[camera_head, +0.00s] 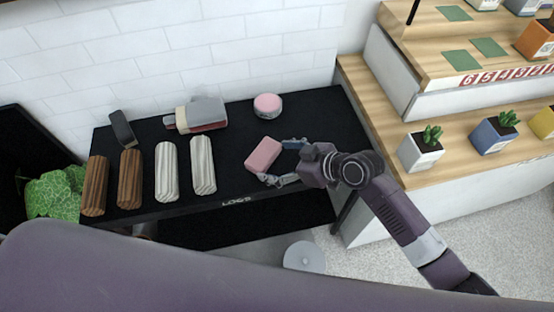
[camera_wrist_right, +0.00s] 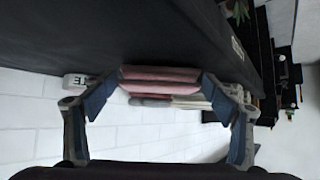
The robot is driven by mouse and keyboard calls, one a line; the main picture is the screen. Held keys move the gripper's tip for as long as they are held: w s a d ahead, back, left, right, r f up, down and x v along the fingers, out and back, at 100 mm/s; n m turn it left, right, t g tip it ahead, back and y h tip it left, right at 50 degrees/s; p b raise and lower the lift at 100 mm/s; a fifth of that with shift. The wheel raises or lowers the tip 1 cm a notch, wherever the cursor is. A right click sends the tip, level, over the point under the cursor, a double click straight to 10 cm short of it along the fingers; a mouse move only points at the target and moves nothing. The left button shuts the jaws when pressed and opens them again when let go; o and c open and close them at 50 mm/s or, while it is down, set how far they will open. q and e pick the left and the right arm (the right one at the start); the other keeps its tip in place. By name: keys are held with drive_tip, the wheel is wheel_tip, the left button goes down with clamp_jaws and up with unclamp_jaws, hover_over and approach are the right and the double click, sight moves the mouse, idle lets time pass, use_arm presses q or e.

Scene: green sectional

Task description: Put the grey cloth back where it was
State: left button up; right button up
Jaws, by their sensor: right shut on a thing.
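My right gripper (camera_head: 280,160) is shut on a pink folded cloth or block (camera_head: 263,155), at the right part of the black table. In the right wrist view, the pink thing (camera_wrist_right: 160,78) sits between the two fingertips. I cannot tell whether it touches the table. A grey folded cloth-like thing (camera_head: 208,108) lies at the back of the table, above a reddish layer, with a cream brush-like thing (camera_head: 182,119) beside it. My left gripper is not in view.
The black table (camera_head: 328,126) carries two brown and two pale ribbed logs (camera_head: 203,165), a dark block (camera_head: 122,127) and a round pink-topped tin (camera_head: 268,106). Wooden shelves with potted plants (camera_head: 421,152) stand at the right. A white brick wall is behind.

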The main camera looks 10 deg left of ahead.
drive_tip(key=shift+f, duration=0.2)
drive_tip(key=o, duration=1.1)
drive_tip(key=shift+r, duration=0.1)
drive_tip(key=v, duration=1.2)
drive_tip(key=shift+s+a, duration=0.1)
drive_tip(key=shift+s, duration=0.05)
